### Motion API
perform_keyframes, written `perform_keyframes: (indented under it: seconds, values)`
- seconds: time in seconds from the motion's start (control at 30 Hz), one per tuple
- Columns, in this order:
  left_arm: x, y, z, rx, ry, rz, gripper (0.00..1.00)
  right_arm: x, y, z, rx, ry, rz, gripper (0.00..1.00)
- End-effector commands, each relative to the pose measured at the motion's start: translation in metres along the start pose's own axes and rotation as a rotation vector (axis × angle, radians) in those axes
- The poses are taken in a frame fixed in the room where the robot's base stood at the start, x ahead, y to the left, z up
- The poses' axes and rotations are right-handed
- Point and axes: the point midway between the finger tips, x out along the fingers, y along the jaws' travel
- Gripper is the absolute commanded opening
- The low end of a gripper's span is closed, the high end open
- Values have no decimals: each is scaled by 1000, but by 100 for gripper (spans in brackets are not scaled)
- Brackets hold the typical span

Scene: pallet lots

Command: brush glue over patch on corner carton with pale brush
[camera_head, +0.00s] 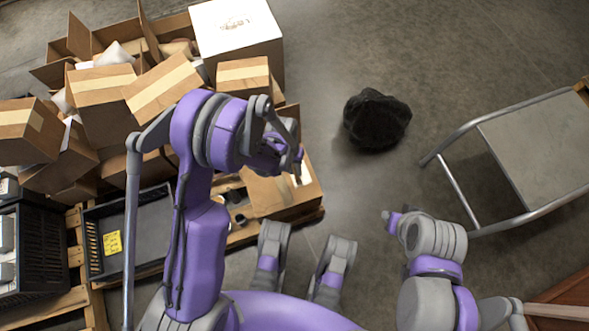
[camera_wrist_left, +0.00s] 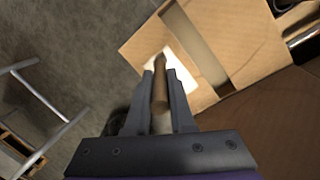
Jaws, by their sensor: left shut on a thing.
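The corner carton (camera_head: 265,195) lies on the pallet's near right corner, partly behind my left arm. A white patch (camera_head: 304,174) shows near its right edge. In the left wrist view the carton (camera_wrist_left: 228,45) bears the white patch (camera_wrist_left: 183,66) beyond my fingertips. My left gripper (camera_wrist_left: 160,82) is shut on the brown wooden handle of a brush (camera_wrist_left: 160,98), which points toward the patch. The brush's bristle end is hard to make out, and I cannot tell whether it touches the patch. In the head view my left gripper (camera_head: 292,158) is just above the patch.
Several cartons (camera_head: 160,85) and a white box (camera_head: 237,35) are piled at the back left. A black crate (camera_head: 35,250) and a dark tray (camera_head: 125,235) are at the left. A black bag (camera_head: 377,119) and a metal-framed cart (camera_head: 540,145) stand right, with bare floor between.

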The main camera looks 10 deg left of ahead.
Motion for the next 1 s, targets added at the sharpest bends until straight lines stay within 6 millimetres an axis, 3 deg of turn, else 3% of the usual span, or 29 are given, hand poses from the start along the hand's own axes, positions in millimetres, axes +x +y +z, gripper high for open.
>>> perform_keyframes:
  seconds: [0.7, 1.0]
  values:
    - [-58, 11, 5, 0, 1, 0, 0, -36, 0, -8, 0, 7, 0, 35]
    - [-59, 11, 5, 0, 0, 0, 0, -36, 0, -8, 0, 7, 0, 35]
